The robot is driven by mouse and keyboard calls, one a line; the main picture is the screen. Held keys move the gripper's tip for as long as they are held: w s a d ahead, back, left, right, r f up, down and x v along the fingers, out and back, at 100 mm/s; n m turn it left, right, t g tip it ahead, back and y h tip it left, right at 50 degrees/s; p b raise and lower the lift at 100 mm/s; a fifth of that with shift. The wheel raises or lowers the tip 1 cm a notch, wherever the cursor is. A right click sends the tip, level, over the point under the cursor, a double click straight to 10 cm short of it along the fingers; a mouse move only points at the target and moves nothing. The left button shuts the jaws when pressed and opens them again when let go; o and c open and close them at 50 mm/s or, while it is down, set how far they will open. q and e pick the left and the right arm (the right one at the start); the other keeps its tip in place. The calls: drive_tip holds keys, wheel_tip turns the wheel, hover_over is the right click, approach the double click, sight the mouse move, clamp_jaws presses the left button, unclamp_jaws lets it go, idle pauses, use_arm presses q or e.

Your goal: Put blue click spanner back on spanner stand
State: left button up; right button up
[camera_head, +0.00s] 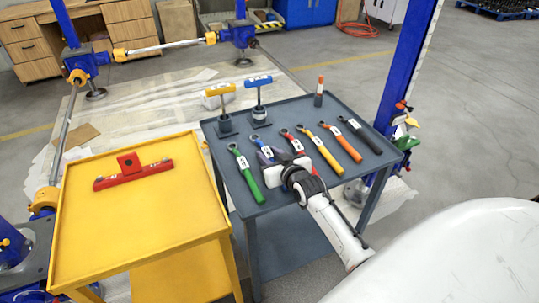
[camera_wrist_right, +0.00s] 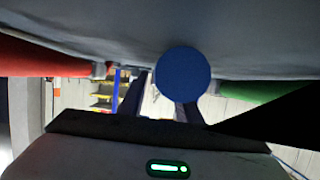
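The blue click spanner (camera_head: 264,148) is in the row on the dark grey stand top (camera_head: 300,115), between the green and red spanners. Its ring head and white label show in the head view; my right gripper hides its lower part. A round blue end (camera_wrist_right: 183,74), apparently its handle end, fills the middle of the right wrist view. My right gripper (camera_head: 270,158) is low over the stand at the blue spanner, with its fingers around or beside the handle. Whether they press on it is hidden. My left gripper is out of view.
The green spanner (camera_head: 247,177) and red spanner (camera_head: 292,141) lie close on either side. Yellow, orange and black spanners follow to the right. Two T-handled tools (camera_head: 258,98) stand at the back. A yellow table (camera_head: 130,230) with a red bar stands left.

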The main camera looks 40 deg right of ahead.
drive_tip(key=shift+o, duration=0.6)
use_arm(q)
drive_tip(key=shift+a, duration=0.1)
use_arm(e)
drive_tip(key=shift+r, duration=0.1)
drive_tip(key=shift+r, duration=0.2)
drive_tip(key=p+v, duration=0.1)
drive_tip(key=v, duration=1.1)
drive_tip(key=shift+s+f+p, duration=0.1)
drive_tip(key=shift+p, duration=0.3)
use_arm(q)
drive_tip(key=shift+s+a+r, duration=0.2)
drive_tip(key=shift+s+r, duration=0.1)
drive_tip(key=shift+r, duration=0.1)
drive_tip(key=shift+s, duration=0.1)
use_arm(e)
drive_tip(key=shift+f, duration=0.1)
